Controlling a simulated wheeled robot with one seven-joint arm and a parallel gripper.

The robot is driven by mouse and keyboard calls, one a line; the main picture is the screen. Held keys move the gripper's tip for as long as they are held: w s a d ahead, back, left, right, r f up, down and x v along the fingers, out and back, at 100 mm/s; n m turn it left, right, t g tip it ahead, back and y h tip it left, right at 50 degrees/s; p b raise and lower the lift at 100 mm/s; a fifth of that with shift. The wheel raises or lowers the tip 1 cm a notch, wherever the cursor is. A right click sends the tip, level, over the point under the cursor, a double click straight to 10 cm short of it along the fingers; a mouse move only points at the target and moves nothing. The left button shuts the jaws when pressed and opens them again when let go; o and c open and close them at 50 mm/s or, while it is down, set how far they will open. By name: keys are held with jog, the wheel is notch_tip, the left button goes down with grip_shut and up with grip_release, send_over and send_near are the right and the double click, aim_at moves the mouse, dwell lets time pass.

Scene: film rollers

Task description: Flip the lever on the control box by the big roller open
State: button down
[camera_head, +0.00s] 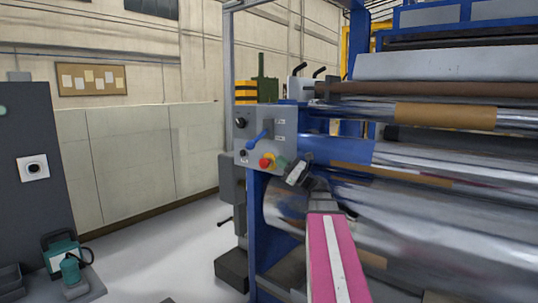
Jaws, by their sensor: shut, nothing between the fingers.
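The grey control box (278,118) is mounted on the blue machine frame at the left end of the big roller (400,215). Its lever (258,139) is blue and lies slanted on the front face, above a red and yellow knob (266,161). My gripper (297,172) is small in view, at the lower right edge of the box, right of and below the lever. It appears apart from the lever. My gripper is shut and empty. Whether it touches the box cannot be told.
My pink arm link rises from the bottom in front of the rollers. Shiny rollers fill the right side. Open pale floor (165,255) lies left of the machine, with a dark cabinet (32,195) beyond.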

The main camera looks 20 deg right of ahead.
aim_at(256, 139)
jog(key=x, duration=0.9)
jog(key=shift+a, duration=0.2)
jog(key=shift+w+a+r+m, duration=0.1)
jog(key=shift+w+r+m, duration=0.1)
jog(key=shift+m, duration=0.1)
